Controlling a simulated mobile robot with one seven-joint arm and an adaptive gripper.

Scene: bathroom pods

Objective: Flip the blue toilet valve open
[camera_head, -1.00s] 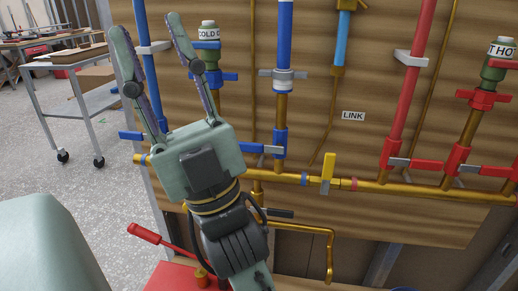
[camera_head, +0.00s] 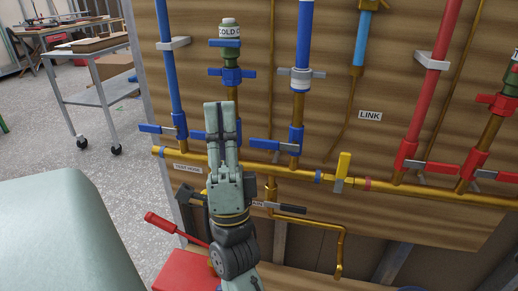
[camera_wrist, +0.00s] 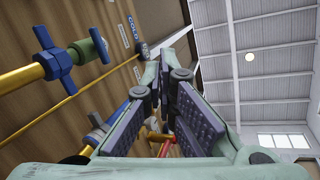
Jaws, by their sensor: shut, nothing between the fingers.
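Several blue valves are on the wooden panel, and no readable label marks one as the toilet valve. A blue lever (camera_head: 153,128) sits at the foot of the left blue pipe. Another blue lever (camera_head: 262,144) sits right of my gripper at the foot of the middle blue pipe. A blue cross-shaped handle (camera_head: 232,76) is under the "COLD" fitting and also shows in the wrist view (camera_wrist: 55,58). My gripper (camera_head: 220,104) is shut and empty, fingers pointing up, between the two levers. It hides part of the brass pipe behind. Contact with the panel cannot be told.
A brass pipe (camera_head: 290,174) with a yellow lever (camera_head: 343,166) runs across the panel. Red valves (camera_head: 410,164) are at the right. A red-handled tool (camera_head: 165,224) is at lower left. A metal cart (camera_head: 92,90) stands far left beyond open floor.

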